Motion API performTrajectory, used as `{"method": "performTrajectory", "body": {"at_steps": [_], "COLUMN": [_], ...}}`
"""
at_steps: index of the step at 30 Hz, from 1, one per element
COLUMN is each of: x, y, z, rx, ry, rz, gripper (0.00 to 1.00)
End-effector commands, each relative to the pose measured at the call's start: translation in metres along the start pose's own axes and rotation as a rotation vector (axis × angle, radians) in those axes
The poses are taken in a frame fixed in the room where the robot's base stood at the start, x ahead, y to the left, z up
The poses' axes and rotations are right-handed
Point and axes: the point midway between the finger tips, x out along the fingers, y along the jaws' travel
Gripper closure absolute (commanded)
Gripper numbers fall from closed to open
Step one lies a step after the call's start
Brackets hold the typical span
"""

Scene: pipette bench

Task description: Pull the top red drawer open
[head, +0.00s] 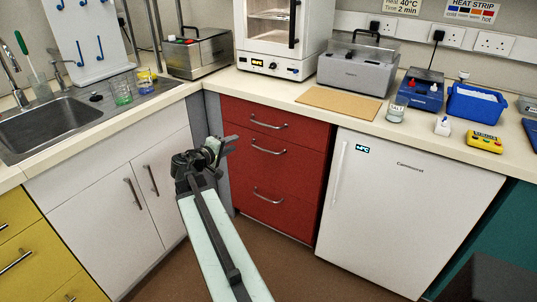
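The red drawer unit stands under the counter in the middle of the head view. Its top red drawer (250,112) looks closed, flush with the drawers below, and has a curved metal handle (268,125). Below are a middle red drawer (290,165) and a bottom red drawer (285,212), each with a similar handle. My gripper (229,145) is in front of the unit's left edge, left of and a little lower in the picture than the top handle. Its two dark fingers look apart, with nothing between them. It is not touching the handle.
A white fridge (400,205) stands right of the drawers, and white cupboards (120,195) stand left. The counter above holds a white oven (280,35), a grey bath (357,70) and a brown board (338,103). Brown floor (285,265) in front of the drawers is clear.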

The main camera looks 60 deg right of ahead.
Motion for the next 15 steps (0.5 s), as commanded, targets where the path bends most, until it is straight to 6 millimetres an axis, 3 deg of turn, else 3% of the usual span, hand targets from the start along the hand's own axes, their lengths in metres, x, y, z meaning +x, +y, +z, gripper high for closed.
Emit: {"method": "performTrajectory", "body": {"at_steps": [1, 3, 6, 15], "x": [0.033, 0.059, 0.081, 0.091], "y": [-0.013, 0.001, 0.016, 0.034], "z": [0.018, 0.031, 0.043, 0.047], "rx": [-0.035, -0.092, -0.161, -0.212], "ry": [-0.001, 0.01, 0.019, 0.025], "rz": [0.085, 0.189, 0.287, 0.347], "gripper": [0.68, 0.68, 0.68, 0.68]}}
